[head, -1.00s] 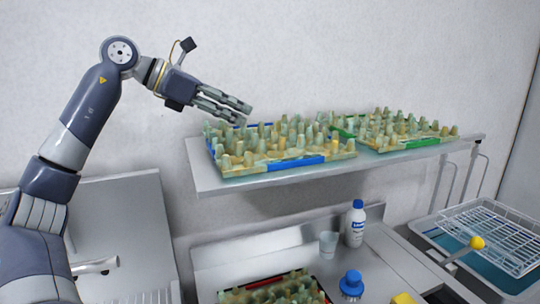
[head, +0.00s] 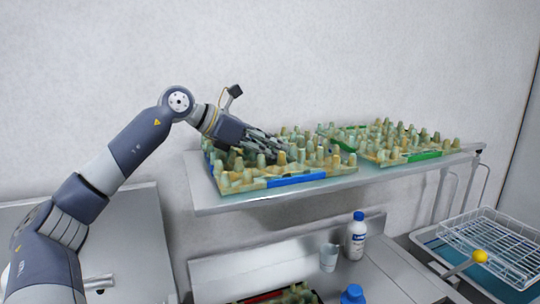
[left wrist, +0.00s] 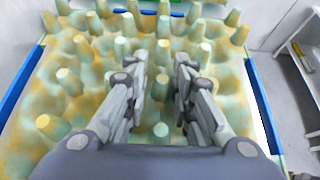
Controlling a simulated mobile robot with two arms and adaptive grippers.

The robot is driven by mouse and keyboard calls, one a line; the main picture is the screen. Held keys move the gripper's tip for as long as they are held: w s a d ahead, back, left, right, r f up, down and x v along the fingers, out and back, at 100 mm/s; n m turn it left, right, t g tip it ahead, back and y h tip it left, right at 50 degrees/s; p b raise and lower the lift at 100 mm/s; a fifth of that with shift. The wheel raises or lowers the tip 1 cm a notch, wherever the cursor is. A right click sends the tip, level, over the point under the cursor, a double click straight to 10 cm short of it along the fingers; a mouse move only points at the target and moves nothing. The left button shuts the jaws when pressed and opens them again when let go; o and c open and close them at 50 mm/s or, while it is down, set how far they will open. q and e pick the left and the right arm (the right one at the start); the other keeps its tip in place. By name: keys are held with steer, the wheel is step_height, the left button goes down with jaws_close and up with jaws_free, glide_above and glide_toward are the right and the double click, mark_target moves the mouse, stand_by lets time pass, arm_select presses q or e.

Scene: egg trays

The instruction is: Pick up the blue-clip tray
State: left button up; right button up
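The blue-clip tray (head: 232,185) is a mottled green and tan egg tray with blue clips along its edges. It lies at the left end of the metal shelf. Its bumpy surface fills much of the left wrist view (left wrist: 70,120), with blue clips at both sides. My left gripper (head: 280,154) reaches in from the left over the tray's back part. In the left wrist view its two fingers (left wrist: 160,75) are apart above the bumps, with nothing clearly held between them. Whether the fingers touch the tray is unclear. My right gripper is not in view.
A similar tray with green clips (head: 422,156) stands just right on the same shelf (head: 330,189). Below are another tray (head: 283,295), a cup (head: 328,257), a white bottle (head: 356,238) and a blue-capped bottle (head: 352,294). A wire rack (head: 495,245) stands at right. The wall is close behind.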

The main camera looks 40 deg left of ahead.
arm_select(q)
steer(key=shift+w+d+f, duration=0.1)
steer(key=shift+w+d, duration=0.1)
steer(key=shift+d, duration=0.05)
steer(key=shift+s+a, duration=0.1)
steer(key=shift+s, duration=0.05)
jaws_close()
